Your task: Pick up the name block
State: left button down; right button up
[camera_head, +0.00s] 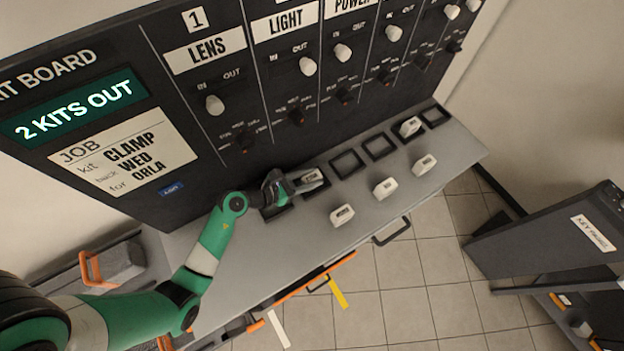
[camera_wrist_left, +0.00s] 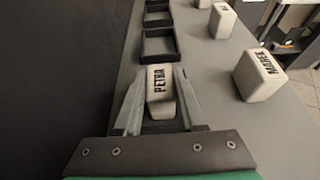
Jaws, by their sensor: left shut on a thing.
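A white name block reading PETRA (camera_wrist_left: 160,88) stands between the two fingers of my left gripper (camera_wrist_left: 156,80) in the left wrist view. The fingers are shut on its sides. In the head view the same block (camera_head: 311,175) is at the second dark tray from the left, with my left gripper (camera_head: 304,183) reaching in from the left. I cannot tell whether the block touches the tray floor. A second white block, reading MABEL or similar (camera_wrist_left: 259,76), stands apart on the grey shelf to the right. My right gripper is not in view.
Two more white blocks (camera_head: 385,188) (camera_head: 424,165) stand along the grey shelf (camera_head: 300,235). Another block (camera_head: 410,127) sits in a tray farther right. Empty trays (camera_head: 347,164) lie between. The dark kit board (camera_head: 170,100) with knobs rises behind the shelf.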

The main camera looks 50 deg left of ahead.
aim_at(311, 180)
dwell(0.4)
pick_arm(q)
jog(key=shift+r+p, duration=0.35)
jog(key=shift+r, duration=0.3)
jog(key=r, duration=0.1)
jog(key=r+p, duration=0.1)
jog(key=r, duration=0.1)
jog(key=shift+s+d+p, duration=0.1)
jog(key=shift+d+p, duration=0.15)
jog(key=shift+p, duration=0.05)
jog(key=s+d+r+p, duration=0.4)
jog(key=d+r+p, duration=0.4)
jog(key=d+p, duration=0.4)
jog(key=shift+s+d+r+p, duration=0.3)
jog(key=shift+s+r+p, duration=0.1)
jog(key=shift+p, duration=0.5)
jog(key=shift+f, duration=0.15)
